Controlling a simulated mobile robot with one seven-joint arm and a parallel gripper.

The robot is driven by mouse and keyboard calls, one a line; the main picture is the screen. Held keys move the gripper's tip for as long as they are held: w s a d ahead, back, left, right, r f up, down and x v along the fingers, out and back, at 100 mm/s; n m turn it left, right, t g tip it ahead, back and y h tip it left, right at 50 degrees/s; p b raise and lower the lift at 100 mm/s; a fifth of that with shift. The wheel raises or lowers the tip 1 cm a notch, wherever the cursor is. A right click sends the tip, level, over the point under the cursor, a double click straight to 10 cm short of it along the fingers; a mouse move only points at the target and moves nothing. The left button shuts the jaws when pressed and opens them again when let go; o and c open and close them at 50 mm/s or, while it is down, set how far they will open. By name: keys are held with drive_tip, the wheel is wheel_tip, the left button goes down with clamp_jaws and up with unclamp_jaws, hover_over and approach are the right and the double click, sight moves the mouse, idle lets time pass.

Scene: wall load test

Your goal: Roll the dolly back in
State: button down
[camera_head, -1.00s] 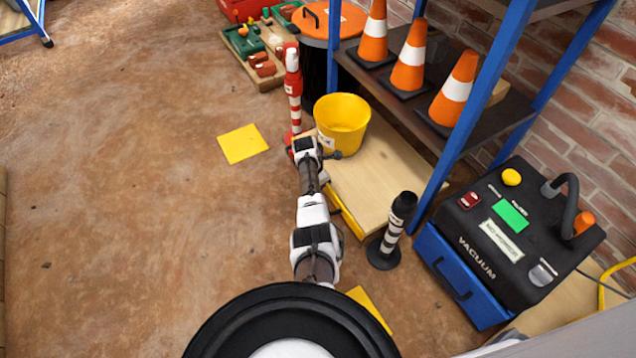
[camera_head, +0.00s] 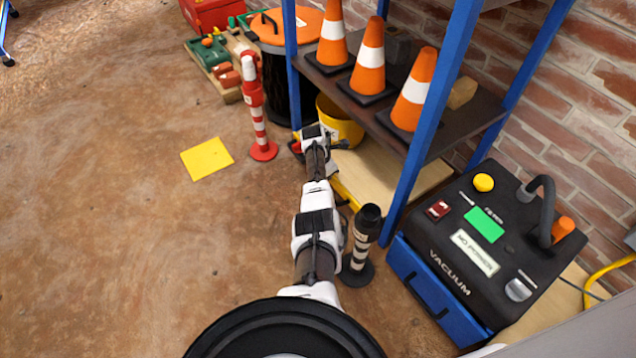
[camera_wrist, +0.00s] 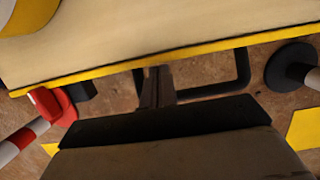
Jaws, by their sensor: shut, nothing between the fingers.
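The dolly (camera_head: 413,177) is a flat pale wooden board with a yellow edge. It lies low under the shelf rack, and a yellow bucket (camera_head: 338,124) stands on it. In the wrist view the dolly (camera_wrist: 160,45) spans the top, with its yellow front edge and a black handle (camera_wrist: 238,72) below that edge. My gripper (camera_wrist: 157,86) is shut and empty at the front edge, beside the left part of the handle; I cannot tell whether it touches. In the head view my arm hides part of the front edge.
A red-and-white post (camera_head: 258,115) stands left of the dolly and a black-and-white post (camera_head: 362,245) right of it. Blue rack legs (camera_head: 427,110) flank the dolly. The vacuum (camera_head: 480,245) is at the right. A yellow floor square (camera_head: 207,158) lies on open floor at left.

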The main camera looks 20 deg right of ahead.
drive_tip(key=shift+w+d+b, duration=0.3)
drive_tip(key=shift+d+b, duration=0.05)
drive_tip(key=shift+d, duration=0.45)
drive_tip(key=shift+d+r, duration=0.1)
drive_tip(key=shift+r, duration=0.1)
